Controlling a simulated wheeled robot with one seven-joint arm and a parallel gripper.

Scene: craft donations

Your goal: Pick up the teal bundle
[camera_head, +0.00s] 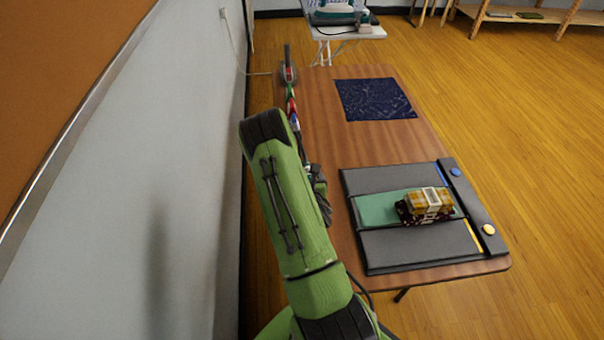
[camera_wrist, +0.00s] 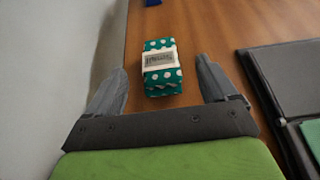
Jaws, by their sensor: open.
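The teal bundle (camera_wrist: 162,82) is a small block with white polka dots and a pale label band. In the wrist view it lies on the wooden table near its wall-side edge. My gripper (camera_wrist: 162,72) is open, with one finger on each side of the bundle in that view and a gap on both sides. I cannot tell how far above the bundle the fingers are. In the head view my gripper (camera_head: 319,190) is partly hidden by my green arm, and I cannot make out the teal bundle there.
A dark tray (camera_head: 400,180) with a teal strip (camera_head: 375,209) holds a yellow bundle (camera_head: 425,198) and a dark red patterned one. A navy cloth (camera_head: 373,99) lies farther back. Colourful items (camera_head: 292,103) line the wall side. The wall (camera_head: 150,150) is close on the left.

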